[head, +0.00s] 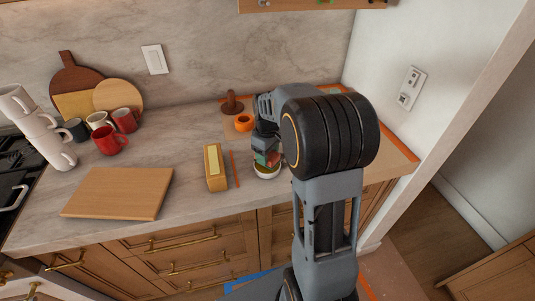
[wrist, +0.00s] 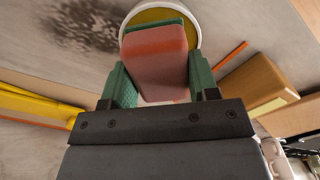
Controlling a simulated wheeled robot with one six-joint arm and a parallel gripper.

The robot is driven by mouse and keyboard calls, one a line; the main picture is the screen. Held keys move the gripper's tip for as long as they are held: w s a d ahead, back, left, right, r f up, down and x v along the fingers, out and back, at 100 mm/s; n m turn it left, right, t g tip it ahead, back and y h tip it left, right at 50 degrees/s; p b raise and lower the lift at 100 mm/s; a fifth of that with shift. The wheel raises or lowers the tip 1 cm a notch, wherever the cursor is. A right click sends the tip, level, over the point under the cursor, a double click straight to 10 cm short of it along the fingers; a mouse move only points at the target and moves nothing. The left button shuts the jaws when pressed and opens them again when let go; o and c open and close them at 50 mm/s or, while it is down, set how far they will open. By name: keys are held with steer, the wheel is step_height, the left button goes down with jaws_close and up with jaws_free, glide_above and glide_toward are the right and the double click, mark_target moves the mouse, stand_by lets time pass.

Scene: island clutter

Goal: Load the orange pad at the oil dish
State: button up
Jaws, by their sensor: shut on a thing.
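The orange pad (wrist: 158,62), with a green layer along its far edge, sits between the green fingers of my gripper (wrist: 158,88). My gripper is shut on it. In the head view my gripper (head: 265,150) is at the dish, partly hidden by my arm. The oil dish (head: 268,174) is a small white round dish on the counter. In the wrist view the dish (wrist: 198,28) has a yellow inside and lies behind the pad's far end. The pad overlaps the dish in that view; I cannot tell whether they touch.
A wooden block with a yellow top (head: 214,167) and a thin orange strip (head: 234,168) lie left of the dish. An orange ring-shaped thing (head: 243,122) and a brown knobbed thing (head: 232,103) stand behind. A cutting board (head: 118,193) and several mugs are farther left.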

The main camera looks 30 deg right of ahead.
steer(key=shift+r+p, duration=1.85)
steer(key=shift+r, duration=0.85)
steer(key=shift+f, duration=0.1)
